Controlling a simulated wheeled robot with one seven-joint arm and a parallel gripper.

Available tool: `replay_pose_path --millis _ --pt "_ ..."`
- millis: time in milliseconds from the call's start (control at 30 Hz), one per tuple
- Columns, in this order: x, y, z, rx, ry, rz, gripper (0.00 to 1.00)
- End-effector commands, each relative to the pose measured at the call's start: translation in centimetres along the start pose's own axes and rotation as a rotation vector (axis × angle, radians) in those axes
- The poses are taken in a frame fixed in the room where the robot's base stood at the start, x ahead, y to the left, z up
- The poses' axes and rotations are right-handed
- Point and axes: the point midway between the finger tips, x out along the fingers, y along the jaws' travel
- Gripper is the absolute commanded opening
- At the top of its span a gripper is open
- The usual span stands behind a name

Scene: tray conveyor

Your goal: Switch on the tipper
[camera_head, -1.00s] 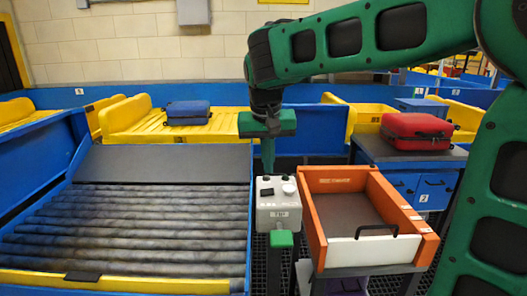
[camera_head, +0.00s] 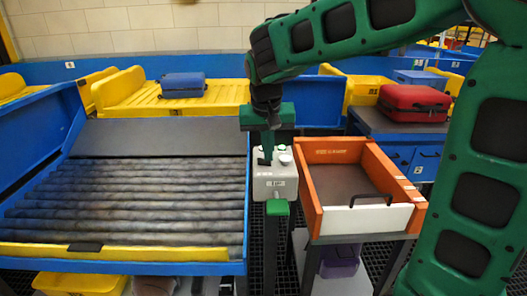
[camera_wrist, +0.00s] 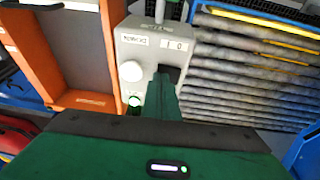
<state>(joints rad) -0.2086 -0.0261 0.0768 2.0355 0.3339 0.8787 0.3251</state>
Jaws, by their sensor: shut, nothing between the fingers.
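A grey-white control box (camera_head: 276,182) stands on a green-topped post between the roller bed and the orange tray. In the wrist view the box (camera_wrist: 141,52) carries a black rocker switch (camera_wrist: 174,73) beside a label marked 1 and 0. A white round knob (camera_wrist: 131,71) and a small green-lit round spot (camera_wrist: 134,100) are also on its top. My green gripper (camera_head: 266,160) points down at the box top with its fingers shut and empty. In the wrist view the fingertips (camera_wrist: 163,76) lie over the rocker's edge and partly hide it. I cannot tell whether they touch it.
The roller bed (camera_head: 120,200) with a yellow front rail is left of the box. The orange tray (camera_head: 311,190) with a white front and black handle is close on the right. A red suitcase (camera_head: 413,102) and a blue suitcase (camera_head: 184,86) lie farther back.

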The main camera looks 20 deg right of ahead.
Motion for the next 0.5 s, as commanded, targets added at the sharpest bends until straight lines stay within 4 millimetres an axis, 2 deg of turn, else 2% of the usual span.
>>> replay_pose_path --millis 267,500 --pt "0.2 -0.1 0.1 -0.002 -0.006 0.003 0.0" --pt "0.0 -1.1 0.1 -0.005 -0.006 0.002 0.0"
